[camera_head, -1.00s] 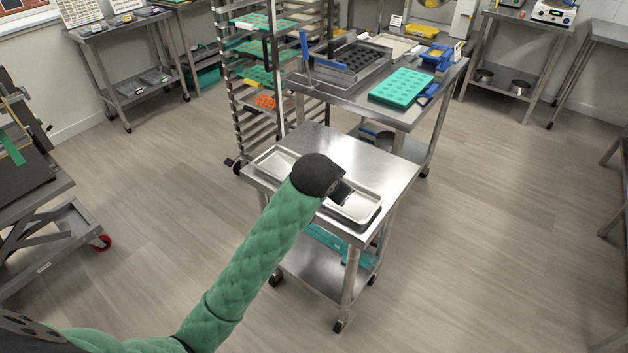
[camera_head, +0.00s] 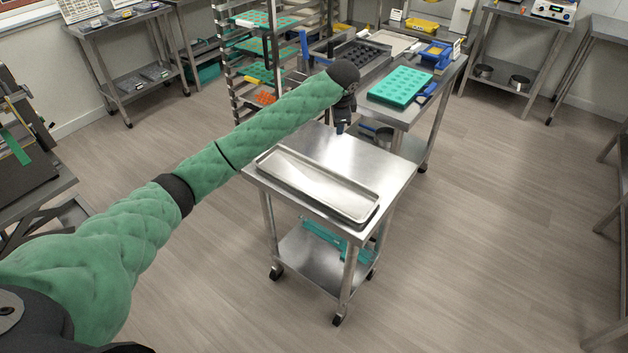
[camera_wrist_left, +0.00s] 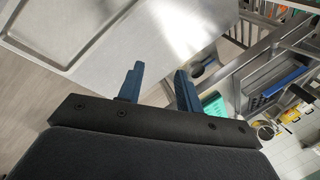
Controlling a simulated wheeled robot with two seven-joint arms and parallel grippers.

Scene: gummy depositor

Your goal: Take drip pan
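The drip pan looks to be the long, shallow metal tray (camera_head: 318,184) lying flat and empty on the small steel cart (camera_head: 372,160) in the head view. Its rimmed corner also shows at the upper left of the left wrist view (camera_wrist_left: 62,66). My left gripper (camera_head: 343,122) is over the cart's far edge, beyond the pan and apart from it. In the left wrist view its two blue fingers (camera_wrist_left: 158,70) stand apart with nothing between them. My right gripper is not in view.
A larger steel table behind holds a teal mold (camera_head: 401,86), a tray with a dark mold (camera_head: 357,56) and a blue scale-like item (camera_head: 437,56). A tall rack (camera_head: 262,75) stands behind left. Teal pieces (camera_head: 325,236) lie on the cart's lower shelf. Floor to the right is clear.

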